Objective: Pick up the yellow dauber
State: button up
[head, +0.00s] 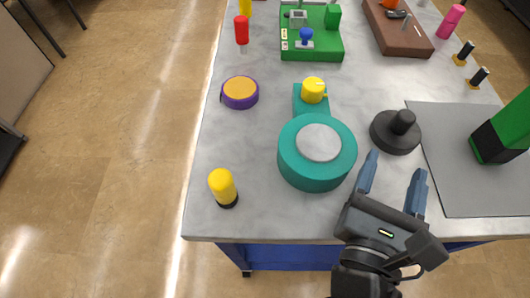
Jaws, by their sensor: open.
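The yellow dauber looks to be the upright yellow piece with a rounded top and black base (222,185), near the table's front left corner. My gripper (394,168) is at the front of the table, well to the right of the dauber. Its two blue-grey fingers are apart with nothing between them. The fingertips point away from me, just short of a dark round piece with a knob (397,131) in the picture.
A large teal cylinder with a grey top (316,150) stands between my gripper and the dauber. A purple-and-yellow round piece (240,92) lies behind the dauber. A grey mat (470,190) with a green-and-black block (503,132) is at right. The grey tabletop (270,215) around the dauber is clear.

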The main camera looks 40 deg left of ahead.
aim_at(220, 181)
jog(key=k+l+u, duration=0.1)
jog(key=l, duration=0.15)
jog(key=k+l+u, duration=0.15)
jog(key=i+l+u, duration=0.2)
jog(key=l, duration=0.35)
jog(key=l+u, duration=0.25)
jog(key=l, duration=0.25)
